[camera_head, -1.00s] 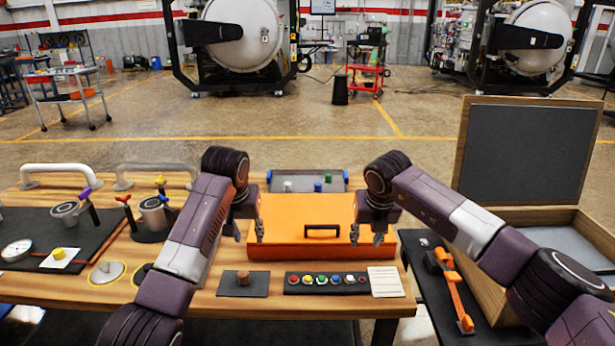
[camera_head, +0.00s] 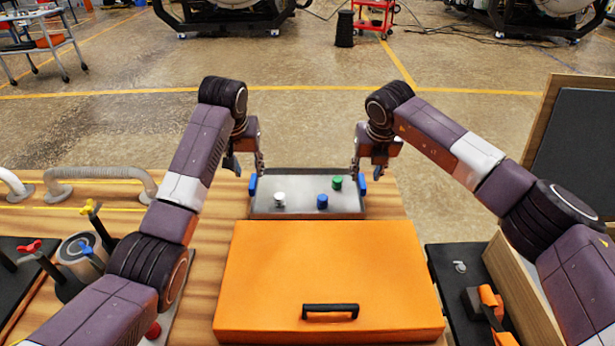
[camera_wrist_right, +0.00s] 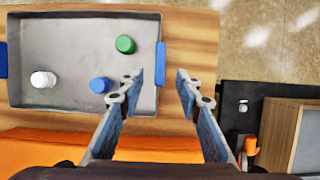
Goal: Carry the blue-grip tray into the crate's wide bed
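The grey tray (camera_head: 300,207) with blue grips at both ends lies on the wooden table behind the orange case. A white (camera_head: 279,199), a blue (camera_head: 322,201) and a green (camera_head: 337,182) knob-like piece stand in it. My left gripper (camera_head: 246,170) is above the tray's left end, near the left blue grip; its opening is hard to judge. My right gripper (camera_head: 368,172) is above the right end. The wooden crate (camera_head: 522,290) stands at the right, partly cut off.
The orange case (camera_head: 328,270) with a black handle lies in front of the tray. A black mat (camera_head: 470,275) with an orange tool lies between table and crate. The crate's raised lid (camera_head: 575,150) stands behind it. Valves and a grey pipe are at left.

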